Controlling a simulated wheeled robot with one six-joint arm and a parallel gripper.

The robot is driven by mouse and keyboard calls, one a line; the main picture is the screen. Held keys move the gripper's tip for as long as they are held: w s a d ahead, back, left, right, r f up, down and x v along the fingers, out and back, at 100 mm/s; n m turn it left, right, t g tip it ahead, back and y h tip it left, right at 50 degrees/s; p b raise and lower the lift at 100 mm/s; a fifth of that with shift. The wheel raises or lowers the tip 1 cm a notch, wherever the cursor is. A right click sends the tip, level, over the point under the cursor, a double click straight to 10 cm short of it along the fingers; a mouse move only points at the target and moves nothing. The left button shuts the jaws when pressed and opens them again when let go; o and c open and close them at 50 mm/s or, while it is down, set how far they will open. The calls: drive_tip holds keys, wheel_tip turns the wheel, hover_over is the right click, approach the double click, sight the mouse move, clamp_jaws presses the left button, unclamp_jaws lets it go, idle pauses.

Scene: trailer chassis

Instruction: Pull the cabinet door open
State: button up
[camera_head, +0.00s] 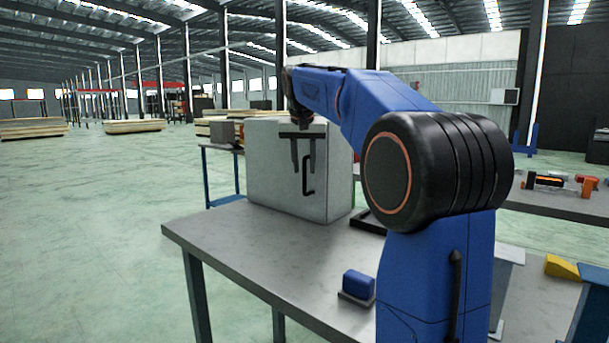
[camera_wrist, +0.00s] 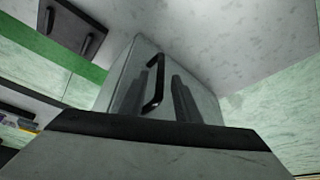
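The cabinet (camera_head: 270,175) is a pale grey box standing on the grey table. Its door front looks closed, with a dark upright bar handle (camera_head: 306,178). The handle also shows in the wrist view (camera_wrist: 157,85), at the middle of the cabinet front (camera_wrist: 120,75). My gripper (camera_head: 304,172) hangs with its two fingers down in front of the door, near the top of the handle. The fingers are apart and empty. In the wrist view the handle appears between or just beyond the fingers (camera_wrist: 166,72); I cannot tell how far off it is, and no grip on it shows.
The grey table (camera_head: 255,245) has clear room in front of the cabinet. A blue block (camera_head: 358,285) on a dark base lies near its front edge. A dark flat item (camera_head: 368,222) is right of the cabinet, partly behind my arm. Another table (camera_head: 560,203) holds tools at right.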

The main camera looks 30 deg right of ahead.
sight(304, 169)
drive_tip(key=shift+x, duration=1.9)
clamp_jaws()
